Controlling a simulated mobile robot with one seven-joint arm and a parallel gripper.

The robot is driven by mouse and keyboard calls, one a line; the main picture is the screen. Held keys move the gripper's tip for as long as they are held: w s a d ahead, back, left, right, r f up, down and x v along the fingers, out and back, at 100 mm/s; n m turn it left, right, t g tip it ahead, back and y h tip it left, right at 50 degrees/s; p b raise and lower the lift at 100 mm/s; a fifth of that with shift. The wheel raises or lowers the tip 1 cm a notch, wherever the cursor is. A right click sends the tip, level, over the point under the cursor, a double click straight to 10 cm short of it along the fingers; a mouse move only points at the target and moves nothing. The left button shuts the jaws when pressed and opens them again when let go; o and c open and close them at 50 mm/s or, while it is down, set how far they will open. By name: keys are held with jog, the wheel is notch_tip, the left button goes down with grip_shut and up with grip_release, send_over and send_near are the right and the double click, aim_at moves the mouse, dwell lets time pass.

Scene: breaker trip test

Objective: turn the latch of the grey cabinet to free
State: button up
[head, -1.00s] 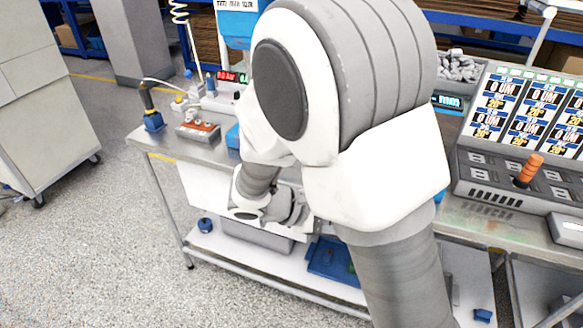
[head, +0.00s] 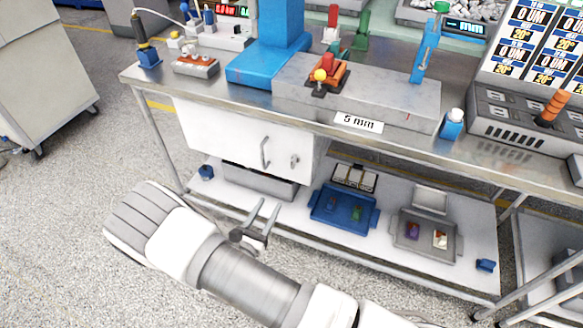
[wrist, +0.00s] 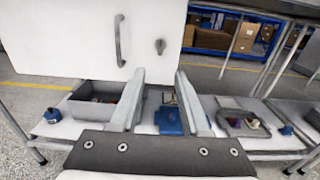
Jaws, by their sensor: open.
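The grey cabinet (head: 222,132) hangs under the workbench, its pale door shut. It carries a bar handle (head: 265,152) and, to the right of that, a small latch (head: 294,161). In the wrist view the latch (wrist: 160,46) is a small dark knob that looks roughly upright; its exact setting is too small to read. My gripper (head: 269,203) is open and empty, in front of and below the cabinet door. In the wrist view the fingertips (wrist: 160,75) lie below the latch, one to each side of it, with no contact visible.
The lower shelf holds a grey bin (head: 258,183), a blue tray (head: 342,208) and a grey tray (head: 427,235). The bench top above carries a grey block with a red-and-yellow switch (head: 322,76). The floor in front is clear.

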aim_at(292, 164)
jog(key=b+x, duration=0.2)
jog(key=x, duration=1.5)
jog(key=shift+b, duration=0.3)
grip_shut()
